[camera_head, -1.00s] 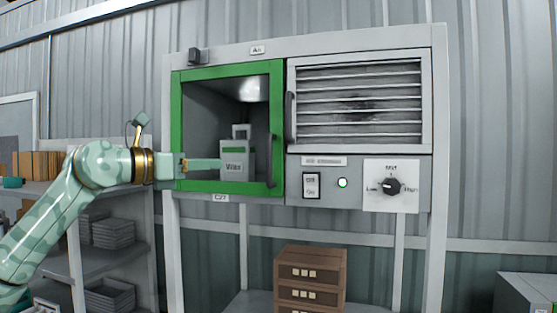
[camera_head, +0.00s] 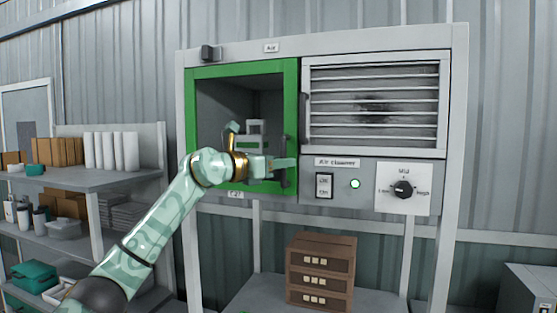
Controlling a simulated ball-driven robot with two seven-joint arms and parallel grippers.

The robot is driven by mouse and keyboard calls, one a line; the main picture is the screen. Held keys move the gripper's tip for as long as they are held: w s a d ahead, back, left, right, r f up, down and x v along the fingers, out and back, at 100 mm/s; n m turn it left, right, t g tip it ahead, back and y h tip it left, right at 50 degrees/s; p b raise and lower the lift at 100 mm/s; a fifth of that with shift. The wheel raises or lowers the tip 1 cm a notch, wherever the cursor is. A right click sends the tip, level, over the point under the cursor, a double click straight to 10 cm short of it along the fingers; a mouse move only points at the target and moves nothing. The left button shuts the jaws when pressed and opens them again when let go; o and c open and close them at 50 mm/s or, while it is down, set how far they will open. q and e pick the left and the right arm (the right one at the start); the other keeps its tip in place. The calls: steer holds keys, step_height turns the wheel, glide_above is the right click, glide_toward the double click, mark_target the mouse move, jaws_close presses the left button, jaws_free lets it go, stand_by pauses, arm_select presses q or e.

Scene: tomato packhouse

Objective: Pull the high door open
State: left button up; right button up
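The high door has a green frame (camera_head: 291,90) with a see-through middle, at the upper left of a grey cabinet. It looks shut, flush with the cabinet front. Its dark upright handle (camera_head: 286,178) is on the right side of the frame. My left gripper (camera_head: 285,164) reaches in from the left across the door's lower part, with its fingertips at the handle. The fingers overlap the handle, and I cannot tell whether they grip it. A grey container (camera_head: 255,127) behind the door is partly hidden by my gripper. My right gripper is not in view.
A louvred panel (camera_head: 375,88) is right of the door, above a rocker switch (camera_head: 324,186), a lit green lamp (camera_head: 355,184) and a black knob (camera_head: 403,189). Brown crates (camera_head: 320,262) stand below. Loaded shelves (camera_head: 75,181) are at the left.

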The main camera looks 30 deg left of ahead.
arm_select(q)
steer(key=shift+s, duration=0.15)
jaws_close()
